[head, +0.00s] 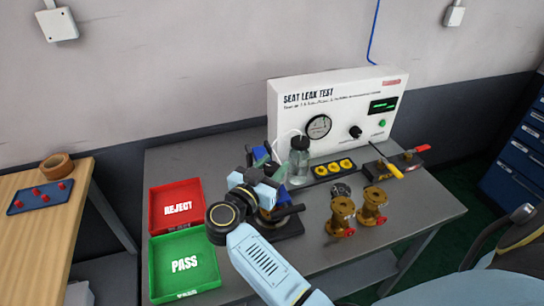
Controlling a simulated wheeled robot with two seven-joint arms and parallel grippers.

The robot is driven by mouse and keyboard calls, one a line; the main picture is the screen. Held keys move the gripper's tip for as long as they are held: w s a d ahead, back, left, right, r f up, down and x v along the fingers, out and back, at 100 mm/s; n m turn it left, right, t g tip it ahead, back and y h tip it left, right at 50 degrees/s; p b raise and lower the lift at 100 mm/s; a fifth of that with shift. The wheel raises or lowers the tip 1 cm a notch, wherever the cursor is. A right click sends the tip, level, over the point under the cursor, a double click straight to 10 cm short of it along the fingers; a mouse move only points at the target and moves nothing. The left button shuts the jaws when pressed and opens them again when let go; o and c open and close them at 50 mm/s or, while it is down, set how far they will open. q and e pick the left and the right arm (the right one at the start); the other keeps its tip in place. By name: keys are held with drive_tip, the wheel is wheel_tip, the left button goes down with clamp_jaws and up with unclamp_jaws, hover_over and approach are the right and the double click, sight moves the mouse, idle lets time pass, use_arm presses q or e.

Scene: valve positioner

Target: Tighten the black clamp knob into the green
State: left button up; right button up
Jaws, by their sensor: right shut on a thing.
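My right arm comes in from the bottom and its gripper (267,194) is over the black clamp fixture (290,229) in the middle of the bench. The gripper is shut on the black clamp knob, which my wrist and gripper mostly hide. A dark bar (287,213) sticks out of the fixture to the right of the gripper. I cannot make out a green band at the clamp from here. A round dial gauge (318,126) sits on the white seat leak test panel (290,88) behind. My left gripper is not in view.
A water bottle (299,167) stands just behind the gripper. Two brass valves (341,214) with red handles stand to the right. A red reject tray (161,228) and a green pass tray (158,290) lie left. Tools (388,166) lie at the back right.

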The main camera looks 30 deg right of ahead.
sight(272, 166)
drive_tip(key=shift+a+m+g+h, duration=0.1)
drive_tip(key=shift+m+g+h, duration=0.5)
drive_tip(key=shift+g, duration=0.4)
drive_tip(key=shift+f+m+g, duration=0.1)
drive_tip(key=shift+m+g, duration=0.8)
drive_tip(key=shift+g, duration=0.3)
drive_tip(key=o, duration=1)
drive_tip(key=shift+c, duration=0.2)
drive_tip(key=shift+r, duration=0.2)
wheel_tip(272, 166, up, 10)
drive_tip(key=p, duration=1.1)
drive_tip(key=shift+f, duration=0.1)
